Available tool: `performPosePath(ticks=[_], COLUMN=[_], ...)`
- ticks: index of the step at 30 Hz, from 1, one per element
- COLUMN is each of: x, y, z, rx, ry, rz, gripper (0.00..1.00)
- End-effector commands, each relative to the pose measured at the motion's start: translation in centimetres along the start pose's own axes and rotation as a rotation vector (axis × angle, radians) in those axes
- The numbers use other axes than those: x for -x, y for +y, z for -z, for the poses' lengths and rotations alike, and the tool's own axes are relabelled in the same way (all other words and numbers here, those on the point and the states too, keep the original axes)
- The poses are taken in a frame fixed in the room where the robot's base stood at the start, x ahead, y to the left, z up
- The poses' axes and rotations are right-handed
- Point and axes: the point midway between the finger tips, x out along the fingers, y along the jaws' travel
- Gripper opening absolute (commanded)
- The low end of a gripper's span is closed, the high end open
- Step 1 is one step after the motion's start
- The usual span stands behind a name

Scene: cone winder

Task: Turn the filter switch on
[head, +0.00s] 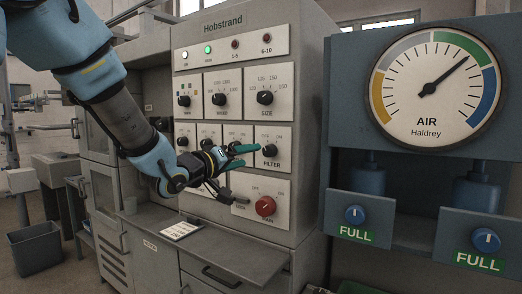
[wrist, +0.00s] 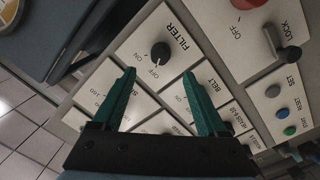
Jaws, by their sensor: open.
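The filter switch (head: 270,150) is a black rotary knob on a white plate marked FILTER, on the grey Hobstrand cabinet. It also shows in the wrist view (wrist: 160,51), beside the words ON and OFF; its pointer seems to face OFF. My gripper (head: 249,155) has two green fingers and is open and empty. In the head view its fingertips are just left of the knob. In the wrist view the knob lies just beyond the gap between the fingertips (wrist: 159,74), and the fingers do not appear to touch it.
A red main knob (head: 265,206) sits below the filter plate, and a lock lever (wrist: 288,54) is nearby. Other black knobs, including the size knob (head: 265,97), fill the panel. An air gauge (head: 435,85) stands at right. A grey shelf (head: 225,248) juts out below.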

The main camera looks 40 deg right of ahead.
Motion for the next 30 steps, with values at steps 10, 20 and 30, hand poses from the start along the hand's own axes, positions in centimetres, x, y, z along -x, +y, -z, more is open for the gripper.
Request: performPosePath(ticks=[10, 20, 30], x=[-6.4, -8.9, -8.9], y=[0.1, -0.1, -0.2], z=[0.1, 0.1, 0.1], rx=[0.001, -0.001, -0.001], ry=[-0.003, 0.001, 0.001], rz=[0.003, 0.005, 0.005], gripper=[0.76, 0.76, 0.64])
